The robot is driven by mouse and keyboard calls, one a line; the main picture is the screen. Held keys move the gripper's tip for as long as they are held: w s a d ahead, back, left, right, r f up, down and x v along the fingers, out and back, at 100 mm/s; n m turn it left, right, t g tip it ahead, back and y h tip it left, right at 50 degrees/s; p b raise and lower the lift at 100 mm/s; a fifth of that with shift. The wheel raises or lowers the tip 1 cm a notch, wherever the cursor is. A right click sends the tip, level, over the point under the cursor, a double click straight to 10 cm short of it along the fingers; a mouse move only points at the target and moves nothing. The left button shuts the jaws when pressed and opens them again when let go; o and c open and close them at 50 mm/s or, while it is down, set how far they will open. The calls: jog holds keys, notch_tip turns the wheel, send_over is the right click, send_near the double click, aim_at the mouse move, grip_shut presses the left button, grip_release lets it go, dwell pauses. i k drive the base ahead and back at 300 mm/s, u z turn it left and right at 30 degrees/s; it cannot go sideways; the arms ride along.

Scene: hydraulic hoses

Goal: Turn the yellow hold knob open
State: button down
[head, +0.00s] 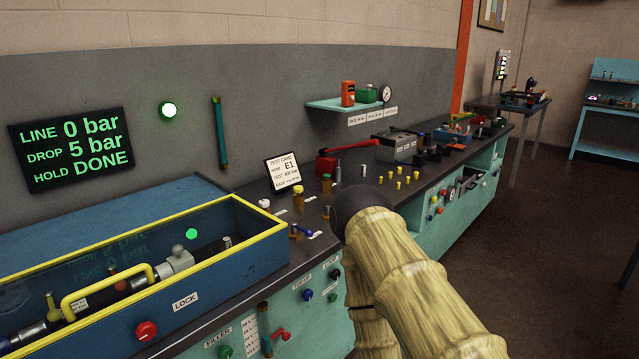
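A yellow-topped knob (298,190) stands on a short brass post on the dark bench top, in front of the test card; it looks like the hold knob. Its small label is too small to read, and I cannot tell how far it is turned. The wall display (72,149) reads LINE 0 bar, DROP 5 bar, HOLD DONE. My arm, in a pale yellow sleeve, rises from the lower right and ends in a dark joint to the right of the knob. My gripper itself does not show.
A blue test box (262,244) with a yellow rim and a hose inside fills the left. A blue lever (303,230) and a white knob (264,203) are near the yellow knob. A red-handled pump (328,165) and several yellow fittings stand farther right. The floor at right is clear.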

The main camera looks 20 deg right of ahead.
aim_at(298, 189)
jog(key=z, duration=0.4)
jog(key=k, duration=0.45)
jog(key=z, duration=0.75)
jog(key=i, duration=0.9)
jog(key=u, duration=0.7)
